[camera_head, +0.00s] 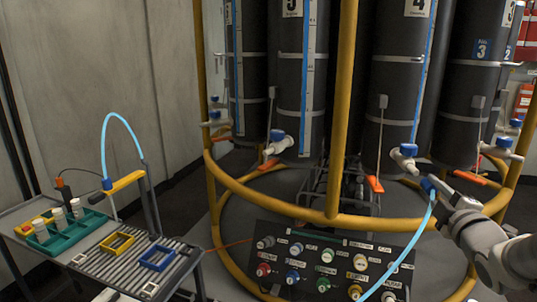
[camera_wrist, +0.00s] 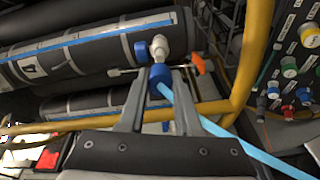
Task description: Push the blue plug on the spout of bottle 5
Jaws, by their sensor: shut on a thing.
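My gripper (camera_head: 438,188) is shut on a blue plug (camera_head: 428,185) with a light-blue hose (camera_head: 408,246) trailing down from it. In the wrist view the blue plug (camera_wrist: 160,83) sits between the fingertips (camera_wrist: 158,92). A pale spout (camera_wrist: 160,47) with a blue knob lies just beyond it; I cannot tell whether they touch. In the head view the plug is lower right of the spout (camera_head: 405,157) on the bottle labelled 4 (camera_head: 402,95). The bottle to its left (camera_head: 292,85) has a cut-off number that looks like 5; its spout (camera_head: 276,144) also has a blue knob.
A yellow rail (camera_head: 340,110) rings the bottles, with an upright between the two front ones. A panel of coloured connectors (camera_head: 318,265) stands low in front. A cart at left holds a green rack (camera_head: 65,236) and a yellow hose stand (camera_head: 125,183).

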